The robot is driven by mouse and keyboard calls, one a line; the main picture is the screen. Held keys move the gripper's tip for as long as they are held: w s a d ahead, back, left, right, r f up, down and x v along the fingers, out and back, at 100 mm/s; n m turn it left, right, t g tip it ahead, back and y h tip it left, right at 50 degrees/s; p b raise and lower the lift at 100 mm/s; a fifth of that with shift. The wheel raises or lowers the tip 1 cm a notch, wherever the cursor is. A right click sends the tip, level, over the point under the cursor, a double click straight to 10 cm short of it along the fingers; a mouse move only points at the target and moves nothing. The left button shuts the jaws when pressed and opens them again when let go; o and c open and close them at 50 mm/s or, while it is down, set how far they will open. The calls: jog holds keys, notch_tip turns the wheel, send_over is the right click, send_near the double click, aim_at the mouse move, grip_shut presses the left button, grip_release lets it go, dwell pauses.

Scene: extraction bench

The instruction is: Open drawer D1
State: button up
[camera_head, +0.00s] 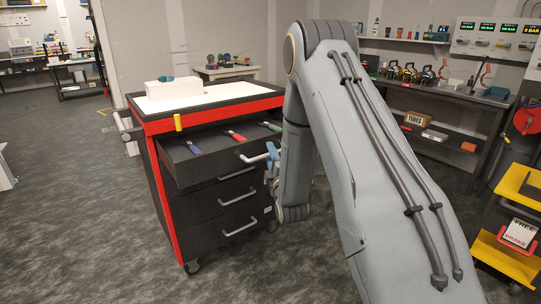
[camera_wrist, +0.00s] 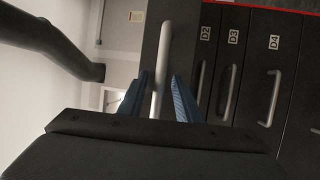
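The top drawer (camera_head: 212,158) of a black and red cabinet is pulled out, with several coloured-handled tools inside. It sits above the drawers marked D2, D3 and D4, so it appears to be D1; its own label is not seen. Its pale bar handle (camera_head: 256,157) runs along the front and shows in the wrist view (camera_wrist: 164,50). My gripper (camera_head: 271,160), with blue fingers, is at the handle's right end. In the wrist view my gripper (camera_wrist: 160,82) has one finger on each side of the handle, with narrow gaps showing.
The lower drawers D2 (camera_wrist: 205,55), D3 (camera_wrist: 232,60) and D4 (camera_wrist: 273,65) look shut. A white box (camera_head: 174,89) lies on the cabinet top (camera_head: 218,95). A yellow cart (camera_head: 505,258) stands at the right, and a workbench (camera_head: 445,95) behind. The floor at left is clear.

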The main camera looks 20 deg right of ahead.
jog(key=shift+d, duration=0.1)
jog(key=shift+s, duration=0.15)
jog(key=v, duration=0.7)
jog(key=shift+s, duration=0.25)
jog(key=s+a+r+m+g+p, duration=0.2)
jog(key=s+m+g, duration=0.3)
jog(key=s, duration=0.6)
jog(key=s+a+r+m+g+y+p, duration=0.1)
jog(key=s+a+r+m+g+p, duration=0.2)
jog(key=s, duration=0.9)
jog(key=s+a+r+m+g+p, duration=0.2)
jog(key=s+m+g, duration=0.6)
jog(key=s+g, duration=0.4)
jog(key=shift+a+r+y+p, duration=0.4)
jog(key=shift+r+p, duration=0.35)
jog(key=shift+p, duration=0.35)
jog(key=shift+s+r, duration=0.1)
jog(key=shift+r, duration=0.05)
